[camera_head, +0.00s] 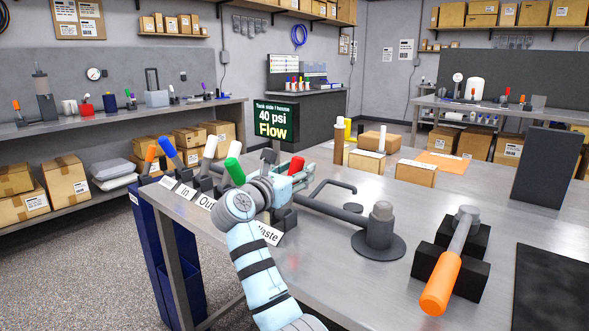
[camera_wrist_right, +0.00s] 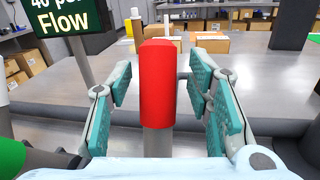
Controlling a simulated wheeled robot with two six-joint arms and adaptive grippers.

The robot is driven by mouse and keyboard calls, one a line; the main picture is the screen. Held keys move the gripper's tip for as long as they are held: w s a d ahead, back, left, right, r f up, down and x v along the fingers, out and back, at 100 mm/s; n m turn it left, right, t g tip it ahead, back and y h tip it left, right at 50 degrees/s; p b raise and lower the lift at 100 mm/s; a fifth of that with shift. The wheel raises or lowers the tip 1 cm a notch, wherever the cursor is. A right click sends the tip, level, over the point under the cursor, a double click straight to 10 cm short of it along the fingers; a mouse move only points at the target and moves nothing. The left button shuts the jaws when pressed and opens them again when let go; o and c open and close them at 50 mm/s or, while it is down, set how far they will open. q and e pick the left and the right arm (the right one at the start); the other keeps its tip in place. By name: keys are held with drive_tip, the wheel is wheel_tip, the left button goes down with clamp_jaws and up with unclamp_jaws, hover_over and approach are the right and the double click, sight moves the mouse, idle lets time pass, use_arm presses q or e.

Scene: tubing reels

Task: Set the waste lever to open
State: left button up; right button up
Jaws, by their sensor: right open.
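The waste lever has a red handle (camera_head: 297,165) that stands upright behind the white "Waste" label (camera_head: 268,234), which my right arm partly covers. In the right wrist view the red handle (camera_wrist_right: 158,85) stands between the two teal finger pads of my right gripper (camera_wrist_right: 163,100). The gripper is open, with a gap on both sides of the handle. In the head view my right gripper (camera_head: 300,179) is at the lever, and my wrist hides the lever's lower part. My left gripper is not in view.
Green (camera_head: 235,171), white (camera_head: 210,147), blue (camera_head: 168,146) and orange (camera_head: 150,154) handles stand in the row to the left. The sign (camera_head: 274,121) behind reads "40 psi Flow". An orange-handled tool (camera_head: 440,284) lies on black blocks at right.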

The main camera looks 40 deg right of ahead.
drive_tip(key=shift+w+d, duration=0.15)
drive_tip(key=shift+d, duration=0.3)
drive_tip(key=shift+a+r, duration=0.1)
drive_tip(key=shift+a, duration=0.1)
drive_tip(key=shift+a, duration=0.1)
clamp_jaws()
